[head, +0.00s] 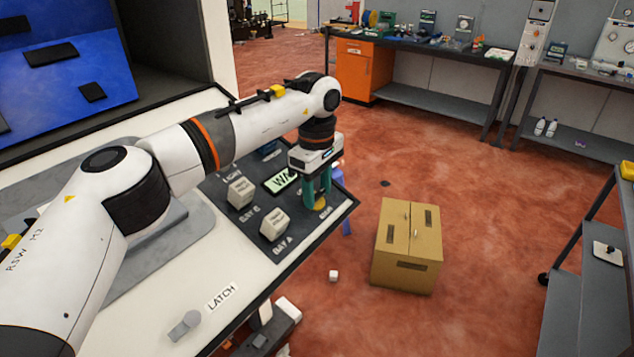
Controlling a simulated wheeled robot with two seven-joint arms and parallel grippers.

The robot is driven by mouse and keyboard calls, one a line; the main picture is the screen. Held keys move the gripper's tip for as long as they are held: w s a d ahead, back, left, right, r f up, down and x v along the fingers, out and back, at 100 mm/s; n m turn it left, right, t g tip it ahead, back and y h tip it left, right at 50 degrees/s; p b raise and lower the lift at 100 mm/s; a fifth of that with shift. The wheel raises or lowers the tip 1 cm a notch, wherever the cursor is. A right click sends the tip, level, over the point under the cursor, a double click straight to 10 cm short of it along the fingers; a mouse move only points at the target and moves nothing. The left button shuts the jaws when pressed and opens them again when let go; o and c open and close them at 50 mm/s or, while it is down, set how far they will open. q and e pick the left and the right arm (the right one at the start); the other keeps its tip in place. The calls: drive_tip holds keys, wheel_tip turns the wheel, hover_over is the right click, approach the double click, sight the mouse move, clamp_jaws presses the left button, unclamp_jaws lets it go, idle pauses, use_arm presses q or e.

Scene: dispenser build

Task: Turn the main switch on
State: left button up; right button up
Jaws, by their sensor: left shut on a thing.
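The dark control panel (258,212) lies on the white counter, its corner toward the room. My left gripper (319,202) points down at the panel's right corner, its green fingers shut. Between and below the fingertips shows a small yellow part, which I take for the main switch (320,204); most of it is hidden by the fingers, and its on or off position cannot be told. A small label beside it is too small to read. My right gripper is not in view.
A grey latch knob (184,325) is on the counter. A cardboard box (408,248) stands on the red floor, with workbenches behind.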

sight(318, 193)
use_arm(q)
drive_tip(key=shift+r, duration=0.1)
idle(0.5)
drive_tip(key=o, duration=1)
drive_tip(key=shift+w+r, duration=0.1)
drive_tip(key=shift+r, duration=0.35)
wheel_tip(318, 193, up, 11)
drive_tip(key=shift+b, duration=1.05)
